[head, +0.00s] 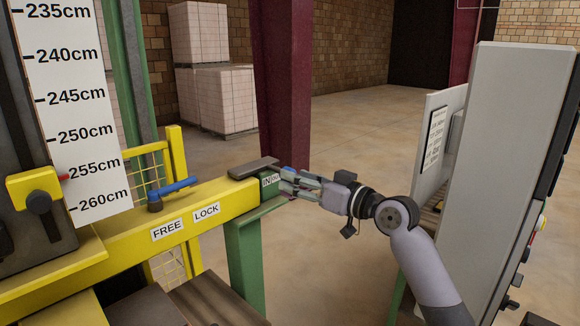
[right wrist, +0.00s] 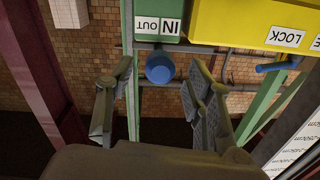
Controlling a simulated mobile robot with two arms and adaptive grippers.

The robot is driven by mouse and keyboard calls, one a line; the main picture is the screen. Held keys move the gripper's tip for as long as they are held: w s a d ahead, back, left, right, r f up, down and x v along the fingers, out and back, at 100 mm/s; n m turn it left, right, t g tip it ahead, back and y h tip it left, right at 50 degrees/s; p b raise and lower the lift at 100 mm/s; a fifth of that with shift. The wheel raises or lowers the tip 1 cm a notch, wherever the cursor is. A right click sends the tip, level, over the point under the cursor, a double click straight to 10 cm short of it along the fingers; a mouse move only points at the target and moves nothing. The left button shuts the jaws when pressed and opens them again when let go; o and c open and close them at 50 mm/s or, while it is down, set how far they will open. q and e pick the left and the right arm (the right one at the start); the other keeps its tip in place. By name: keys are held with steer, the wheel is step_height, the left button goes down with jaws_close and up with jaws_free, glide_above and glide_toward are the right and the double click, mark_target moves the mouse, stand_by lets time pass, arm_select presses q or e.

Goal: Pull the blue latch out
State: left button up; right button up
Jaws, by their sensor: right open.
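The blue latch shows in the right wrist view as a round blue knob (right wrist: 160,67) at the edge of a green block (right wrist: 157,18) lettered IN and OUT. In the head view only a small blue part of it (head: 287,169) shows beside the green block (head: 268,184), the rest hidden by my fingers. My right gripper (head: 287,184) is open at the end of the yellow beam. In the right wrist view its two fingers stand apart on either side of the knob, with gaps visible. My left gripper is not in view.
A blue lever (head: 175,187) sits on the yellow beam (head: 120,245) near FREE and LOCK labels. A dark red column (head: 285,80) stands behind. A grey cabinet (head: 500,150) is close on the right. The floor behind my right gripper is open.

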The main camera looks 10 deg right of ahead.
steer(key=shift+p+x, duration=0.4)
steer(key=shift+x, duration=1.2)
steer(key=shift+c, duration=0.2)
jaws_close()
